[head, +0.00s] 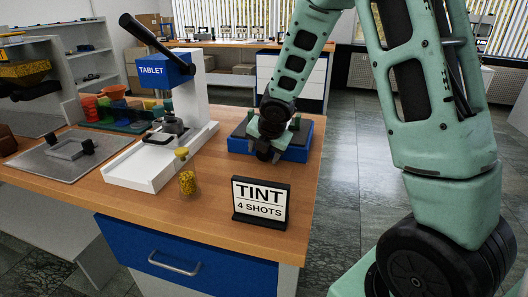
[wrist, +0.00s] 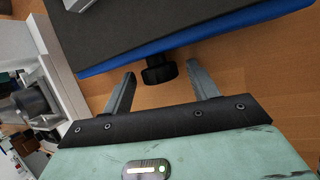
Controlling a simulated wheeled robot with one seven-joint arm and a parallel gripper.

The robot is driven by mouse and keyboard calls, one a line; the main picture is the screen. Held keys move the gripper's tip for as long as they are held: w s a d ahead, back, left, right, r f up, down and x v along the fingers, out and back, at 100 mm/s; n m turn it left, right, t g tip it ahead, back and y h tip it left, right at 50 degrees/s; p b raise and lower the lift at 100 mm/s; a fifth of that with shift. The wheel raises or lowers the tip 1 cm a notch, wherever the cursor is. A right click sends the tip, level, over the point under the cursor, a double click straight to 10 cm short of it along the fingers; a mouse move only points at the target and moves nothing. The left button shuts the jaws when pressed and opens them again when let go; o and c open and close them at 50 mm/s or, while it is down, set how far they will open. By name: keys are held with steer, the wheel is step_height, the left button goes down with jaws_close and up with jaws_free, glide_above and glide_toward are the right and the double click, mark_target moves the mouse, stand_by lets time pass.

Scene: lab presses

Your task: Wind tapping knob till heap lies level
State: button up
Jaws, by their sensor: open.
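The tapping unit is a low blue block with a dark top (head: 297,150), near the right part of the wooden table in the head view. Its blue edge (wrist: 195,38) also shows in the wrist view. A black ribbed knob (wrist: 160,72) sticks out from that blue side. My gripper (wrist: 161,74) is open, with one finger on each side of the knob and visible space beside it. In the head view my gripper (head: 265,150) is down at the unit's front side and hides the knob. I cannot make out the heap; my arm covers part of the unit's top.
A TINT 4 SHOTS sign (head: 260,203) stands in front of the unit. To the left are a jar of yellow grains (head: 187,182) and a white press with a blue TABLET head (head: 166,70). A metal plate (head: 50,165) lies further left. Some table right of the sign is bare.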

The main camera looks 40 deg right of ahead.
steer(key=p+v, duration=0.9)
steer(key=v, duration=0.8)
steer(key=shift+r+p, duration=0.15)
steer(key=shift+p, duration=0.25)
steer(key=shift+a, duration=0.1)
